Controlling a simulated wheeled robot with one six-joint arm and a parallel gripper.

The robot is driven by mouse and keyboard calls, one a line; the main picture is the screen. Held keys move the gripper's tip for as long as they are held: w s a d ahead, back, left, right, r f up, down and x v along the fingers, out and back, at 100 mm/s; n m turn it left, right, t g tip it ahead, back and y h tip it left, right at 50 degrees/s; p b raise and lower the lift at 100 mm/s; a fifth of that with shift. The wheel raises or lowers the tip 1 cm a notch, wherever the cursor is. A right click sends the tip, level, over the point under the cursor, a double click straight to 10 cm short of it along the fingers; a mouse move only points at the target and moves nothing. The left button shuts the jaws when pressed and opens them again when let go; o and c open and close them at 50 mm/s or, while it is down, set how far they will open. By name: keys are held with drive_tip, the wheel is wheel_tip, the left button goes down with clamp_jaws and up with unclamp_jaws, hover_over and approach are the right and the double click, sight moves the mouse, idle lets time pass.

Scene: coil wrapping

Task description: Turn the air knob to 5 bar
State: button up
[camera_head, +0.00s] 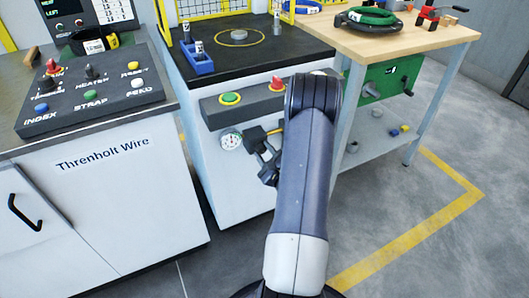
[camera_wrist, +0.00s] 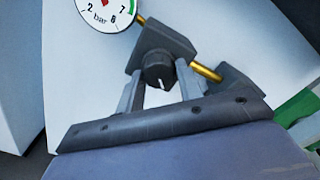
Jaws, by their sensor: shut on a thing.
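The black air knob (camera_wrist: 158,72) sits on a dark regulator block with brass pipes, on the white cabinet's front face. A white line on the knob points down in the wrist view. My gripper (camera_wrist: 161,84) is shut on the knob, one finger on each side of it. In the head view my gripper (camera_head: 268,163) is at the regulator, and the knob is hidden there. The round gauge (camera_head: 231,141) is left of the regulator.
A green button (camera_head: 230,99) and a red button (camera_head: 277,84) are above the regulator. A control console (camera_head: 88,93) is on the left cabinet. A wooden workbench (camera_head: 440,38) with a green crank box (camera_head: 382,79) stands right. Floor at the right is open.

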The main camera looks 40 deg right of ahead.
drive_tip(key=shift+f, duration=0.1)
drive_tip(key=o, duration=0.9)
drive_tip(key=p+v, duration=0.1)
drive_tip(key=v, duration=1)
drive_tip(key=shift+w+d, duration=0.1)
drive_tip(key=b+x, duration=0.1)
drive_tip(key=x, duration=1)
drive_tip(key=shift+s, duration=0.2)
